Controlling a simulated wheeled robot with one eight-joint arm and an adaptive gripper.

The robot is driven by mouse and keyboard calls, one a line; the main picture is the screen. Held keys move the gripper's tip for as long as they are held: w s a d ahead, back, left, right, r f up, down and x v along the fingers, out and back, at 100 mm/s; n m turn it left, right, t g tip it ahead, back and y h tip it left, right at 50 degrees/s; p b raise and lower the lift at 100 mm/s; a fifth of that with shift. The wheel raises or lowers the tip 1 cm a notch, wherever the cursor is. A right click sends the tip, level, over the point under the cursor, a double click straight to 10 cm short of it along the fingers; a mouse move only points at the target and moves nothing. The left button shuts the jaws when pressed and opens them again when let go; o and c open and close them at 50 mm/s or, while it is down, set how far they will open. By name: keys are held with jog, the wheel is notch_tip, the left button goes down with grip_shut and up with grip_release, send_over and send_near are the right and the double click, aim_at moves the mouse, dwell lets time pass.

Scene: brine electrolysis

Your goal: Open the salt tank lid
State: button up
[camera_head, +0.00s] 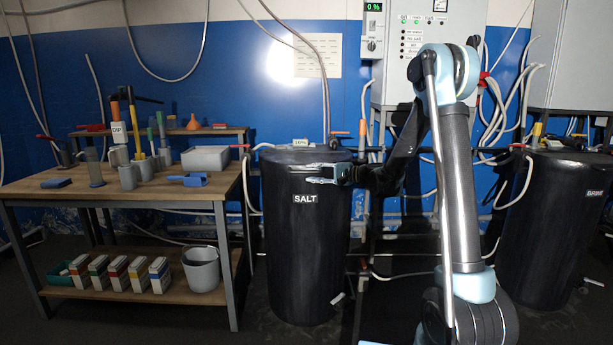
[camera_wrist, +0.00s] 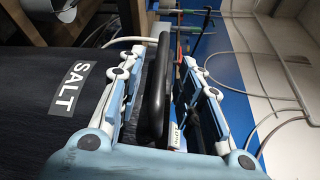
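The black salt tank (camera_head: 305,250) stands upright in the head view, with a white SALT label on its front. Its dark lid (camera_head: 290,156) lies on top and looks closed. My gripper (camera_head: 309,174) reaches in from the right, level with the tank's upper front. In the wrist view the tank side with the label (camera_wrist: 72,88) is at left. A curved black bar (camera_wrist: 157,85), seemingly the lid's handle or rim, runs between my two open fingers. It lies nearer the left finger, with a clear gap to the right one. Contact with the left finger cannot be told.
A wooden workbench (camera_head: 150,195) with tools and cups stands left of the tank. A similar dark tank (camera_head: 548,225) stands at the right. Hoses and pipes run along the blue wall behind. A small pale item (camera_head: 300,142) rests on the salt tank's top.

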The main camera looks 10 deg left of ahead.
aim_at(305, 163)
jog(key=shift+w+a+f, duration=0.1)
jog(key=shift+w+a, duration=0.05)
jog(key=shift+a, duration=0.85)
jog(key=shift+w+a+f, duration=0.1)
jog(key=shift+w+a, duration=0.05)
jog(key=shift+a, duration=0.8)
grip_shut()
